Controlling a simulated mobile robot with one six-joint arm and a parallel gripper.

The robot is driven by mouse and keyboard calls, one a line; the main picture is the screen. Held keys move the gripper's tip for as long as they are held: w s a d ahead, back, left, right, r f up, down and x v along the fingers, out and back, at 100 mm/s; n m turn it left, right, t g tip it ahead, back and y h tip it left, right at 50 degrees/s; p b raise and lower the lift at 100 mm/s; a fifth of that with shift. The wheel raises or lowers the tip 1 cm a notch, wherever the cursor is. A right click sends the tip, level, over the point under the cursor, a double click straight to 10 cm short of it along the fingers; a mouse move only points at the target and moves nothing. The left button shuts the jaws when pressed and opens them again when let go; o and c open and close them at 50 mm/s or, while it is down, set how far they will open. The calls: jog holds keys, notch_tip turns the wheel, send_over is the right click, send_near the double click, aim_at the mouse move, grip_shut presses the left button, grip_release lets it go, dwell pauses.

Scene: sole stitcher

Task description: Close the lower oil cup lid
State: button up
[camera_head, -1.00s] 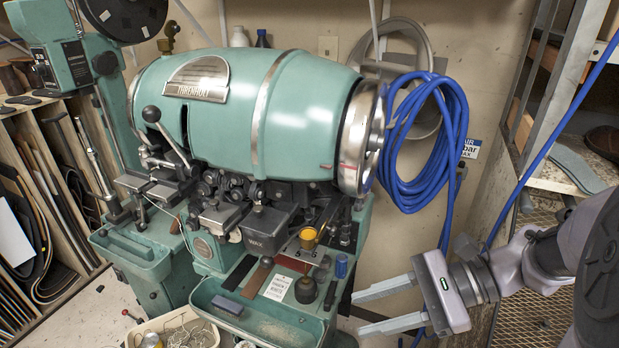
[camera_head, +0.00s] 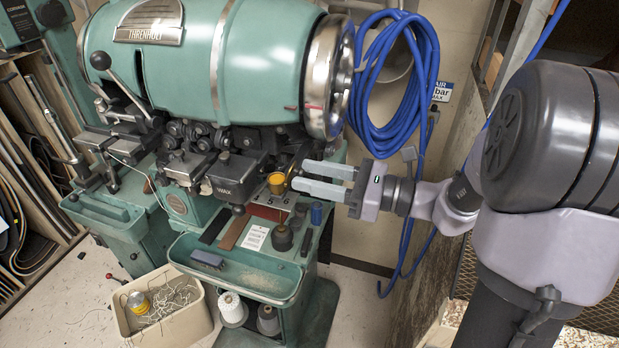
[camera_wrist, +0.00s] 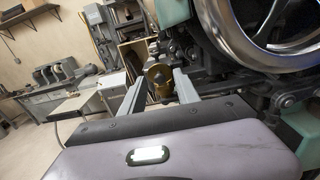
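The lower oil cup (camera_head: 277,184) is a small amber-yellow cup on the green machine, below the barrel and right of the black WAX box. A thin brass-coloured piece stands at its right edge and looks like the raised lid (camera_head: 292,173), but it is small and partly hidden. My gripper (camera_head: 299,176) is open, its two grey fingers pointing left just right of the cup. In the wrist view a brass-coloured round part (camera_wrist: 158,74) shows between the open fingertips (camera_wrist: 159,84). I cannot tell whether any finger touches it.
The WAX box (camera_head: 233,174) is left of the cup. The barrel's metal wheel (camera_head: 330,78) overhangs above. A blue hose (camera_head: 424,80) hangs behind. Free air lies right of the machine.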

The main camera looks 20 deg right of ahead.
jog(key=shift+w+a, duration=0.2)
jog(key=shift+a, duration=0.1)
grip_shut()
jog(key=shift+r, duration=0.1)
